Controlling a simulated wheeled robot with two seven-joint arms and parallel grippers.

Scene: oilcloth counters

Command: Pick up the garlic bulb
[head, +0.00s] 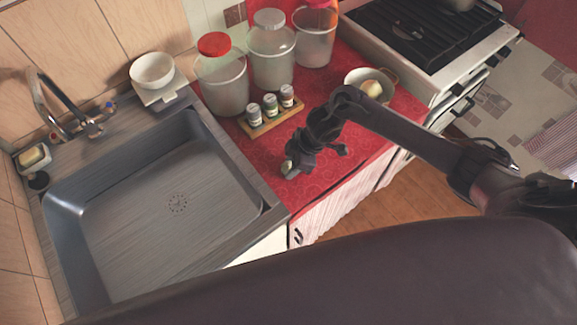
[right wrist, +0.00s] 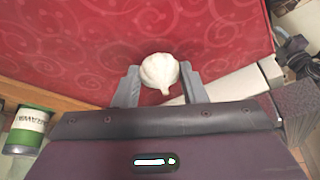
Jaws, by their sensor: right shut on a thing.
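The garlic bulb (right wrist: 159,72) is white and rounded, and sits between the two fingers of my right gripper (right wrist: 160,88) in the right wrist view. The gripper is shut on it, over the red patterned counter. In the head view my right gripper (head: 290,168) is low near the front edge of the red counter (head: 250,150), to the right of the sink. The bulb is mostly hidden there by the gripper. I cannot tell whether the bulb touches the counter. My left gripper is not in view.
A wooden rack (head: 268,121) of small jars stands close behind the gripper. Large clear containers (head: 272,60) stand along the back. A bowl (head: 371,84) with a yellowish item is near the stove (head: 420,35). The sink (head: 165,200) is empty.

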